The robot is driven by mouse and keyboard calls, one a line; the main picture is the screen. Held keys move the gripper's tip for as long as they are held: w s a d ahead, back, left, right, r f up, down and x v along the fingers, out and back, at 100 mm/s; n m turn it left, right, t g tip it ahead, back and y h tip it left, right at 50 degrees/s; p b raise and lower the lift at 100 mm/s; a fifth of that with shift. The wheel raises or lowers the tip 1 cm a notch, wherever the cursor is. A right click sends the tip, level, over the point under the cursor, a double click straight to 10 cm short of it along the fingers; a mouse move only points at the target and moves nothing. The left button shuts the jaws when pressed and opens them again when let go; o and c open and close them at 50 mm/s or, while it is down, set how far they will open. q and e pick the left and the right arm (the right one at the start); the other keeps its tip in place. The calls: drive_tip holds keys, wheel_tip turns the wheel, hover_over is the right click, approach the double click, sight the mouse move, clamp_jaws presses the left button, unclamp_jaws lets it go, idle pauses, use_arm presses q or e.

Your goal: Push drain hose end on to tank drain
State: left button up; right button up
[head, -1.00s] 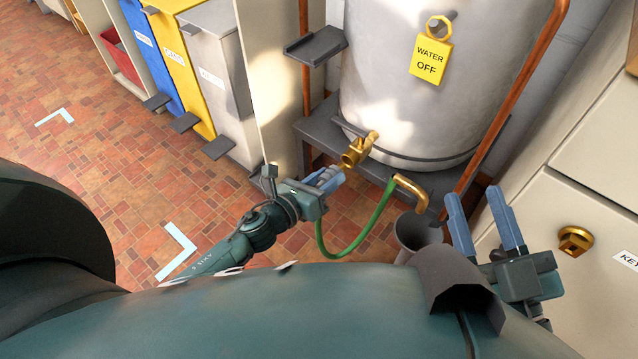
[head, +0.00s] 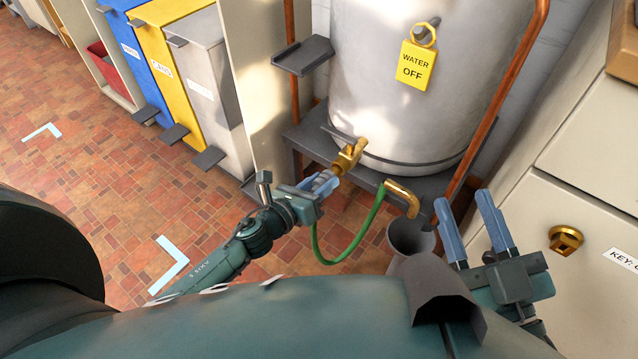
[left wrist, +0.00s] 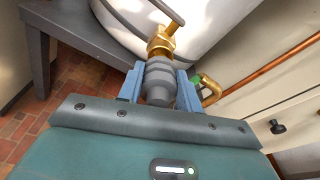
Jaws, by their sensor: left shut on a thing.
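My left gripper (head: 330,184) is shut on the grey hose end (left wrist: 160,82), which also shows between its fingers in the head view (head: 322,179). The brass tank drain (head: 347,158) sticks out low on the white tank (head: 415,90). In the left wrist view the hose end points straight at the drain (left wrist: 161,42) and meets its mouth or nearly so; how far it is on, I cannot tell. The green hose (head: 345,248) hangs in a loop from the gripper to a bent brass pipe (head: 403,197). My right gripper (head: 463,196) is open and empty at the right.
A grey funnel (head: 410,238) stands below the brass pipe. A yellow "WATER OFF" tag (head: 416,66) hangs on the tank. The tank rests on a dark stand (head: 312,140). Copper pipes (head: 497,105) run beside it. Bins (head: 165,70) stand at the left; the tiled floor there is clear.

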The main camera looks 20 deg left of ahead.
use_arm(q)
drive_tip(key=shift+x, duration=1.2)
use_arm(e)
drive_tip(key=shift+f, duration=0.15)
idle(0.3)
use_arm(q)
drive_tip(key=o, duration=1)
drive_tip(key=shift+w+r, duration=0.1)
drive_tip(key=shift+r, duration=0.1)
drive_tip(key=shift+s+a, duration=0.15)
drive_tip(key=shift+s, duration=0.2)
drive_tip(key=p+v, duration=0.1)
drive_tip(key=v, duration=1.1)
drive_tip(key=shift+s+p, duration=0.2)
drive_tip(key=shift+p, duration=0.1)
use_arm(e)
drive_tip(key=shift+d+h, duration=0.15)
drive_tip(key=shift+h, duration=0.15)
use_arm(q)
drive_tip(key=shift+a, duration=0.15)
drive_tip(key=shift+s, duration=0.1)
